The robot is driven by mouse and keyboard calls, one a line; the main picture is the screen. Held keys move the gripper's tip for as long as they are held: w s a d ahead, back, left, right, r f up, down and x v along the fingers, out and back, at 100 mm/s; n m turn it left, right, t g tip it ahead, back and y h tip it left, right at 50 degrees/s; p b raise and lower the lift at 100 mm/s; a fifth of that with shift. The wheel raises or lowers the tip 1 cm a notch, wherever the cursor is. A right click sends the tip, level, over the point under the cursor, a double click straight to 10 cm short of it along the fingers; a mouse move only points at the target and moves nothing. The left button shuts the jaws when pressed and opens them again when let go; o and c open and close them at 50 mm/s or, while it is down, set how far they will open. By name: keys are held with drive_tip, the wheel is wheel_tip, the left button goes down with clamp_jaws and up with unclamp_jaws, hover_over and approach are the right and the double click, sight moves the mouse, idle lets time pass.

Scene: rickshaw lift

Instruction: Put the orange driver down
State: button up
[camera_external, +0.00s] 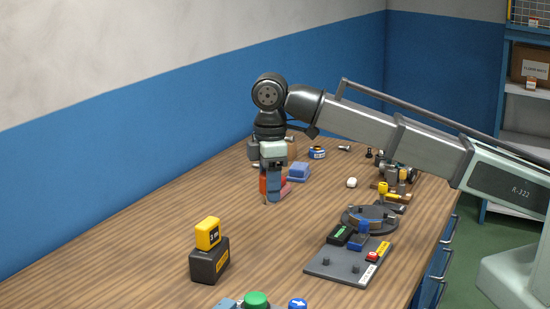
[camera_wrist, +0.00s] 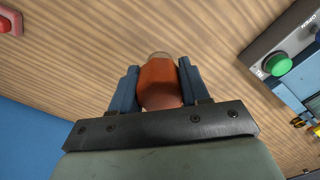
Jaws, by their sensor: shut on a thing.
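My gripper (camera_external: 273,192) points straight down over the middle of the wooden table. Its blue fingers are shut on the orange driver (camera_external: 263,183), which shows partly behind them. In the wrist view, the rounded orange body of the driver (camera_wrist: 160,85) sits between the two fingers (camera_wrist: 158,72), with a paler end showing at the top. The driver is low, close to the table top; I cannot tell whether it touches the wood. Its far side is hidden.
A blue block (camera_external: 299,172) stands just right of my gripper. A yellow-and-black tape measure (camera_external: 208,234) sits on a black block (camera_external: 209,262) in front. A grey plate (camera_external: 335,265) with small blocks lies front right. A green button (camera_external: 256,300) is at the near edge. Bare wood lies left.

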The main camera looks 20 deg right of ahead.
drive_tip(key=w+a+m, duration=0.1)
drive_tip(key=w+a, duration=0.5)
drive_tip(key=a, duration=0.7)
drive_tip(key=w+a, duration=0.5)
drive_tip(key=a, duration=0.7)
drive_tip(key=shift+f, duration=7.7)
drive_tip(key=shift+f, duration=0.15)
drive_tip(key=o, duration=1.1)
drive_tip(key=shift+o, duration=0.2)
wheel_tip(320, 180, up, 12)
